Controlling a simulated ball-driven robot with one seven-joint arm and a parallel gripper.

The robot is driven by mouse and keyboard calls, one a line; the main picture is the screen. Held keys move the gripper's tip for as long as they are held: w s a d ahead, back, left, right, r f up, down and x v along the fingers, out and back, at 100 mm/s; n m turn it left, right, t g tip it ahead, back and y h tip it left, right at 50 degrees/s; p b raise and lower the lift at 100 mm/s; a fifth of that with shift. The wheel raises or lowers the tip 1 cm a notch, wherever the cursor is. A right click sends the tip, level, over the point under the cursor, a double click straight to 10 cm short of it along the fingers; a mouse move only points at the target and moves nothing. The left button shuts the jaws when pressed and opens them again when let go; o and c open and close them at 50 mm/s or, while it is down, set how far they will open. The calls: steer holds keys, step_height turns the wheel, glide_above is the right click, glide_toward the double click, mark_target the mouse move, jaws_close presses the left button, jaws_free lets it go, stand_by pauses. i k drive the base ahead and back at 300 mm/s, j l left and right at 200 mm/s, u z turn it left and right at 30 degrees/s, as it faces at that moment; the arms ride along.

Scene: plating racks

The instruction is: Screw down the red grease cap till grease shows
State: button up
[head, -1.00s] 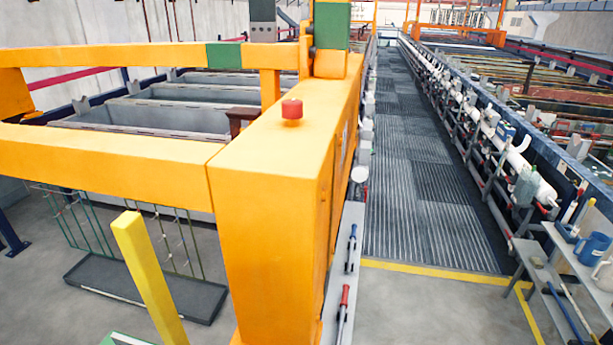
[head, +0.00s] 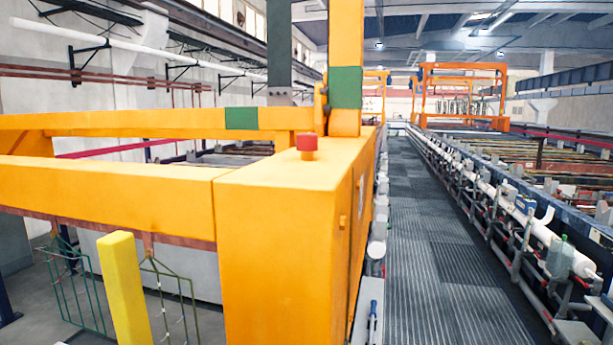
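The red grease cap (head: 307,144) sits upright on top of the orange gantry's end box (head: 275,185), near its far edge. No grease shows around it at this distance. A small narrower part shows just under the cap. My gripper is not in view, so its state and its distance from the cap cannot be seen.
An orange upright with a green band (head: 345,87) rises just behind the cap. An orange beam (head: 110,205) runs left from the box. A yellow post (head: 123,290) stands front left, near hanging wire racks (head: 172,300). A grey walkway (head: 420,240) is clear on the right.

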mark_target(308, 140)
steer(key=i+l, duration=0.4)
steer(key=i+l+u, duration=0.1)
steer(key=i+l, duration=0.3)
steer(key=l, duration=0.15)
steer(key=i+l+u, duration=0.1)
steer(key=i+l, duration=0.3)
steer(key=l, duration=0.1)
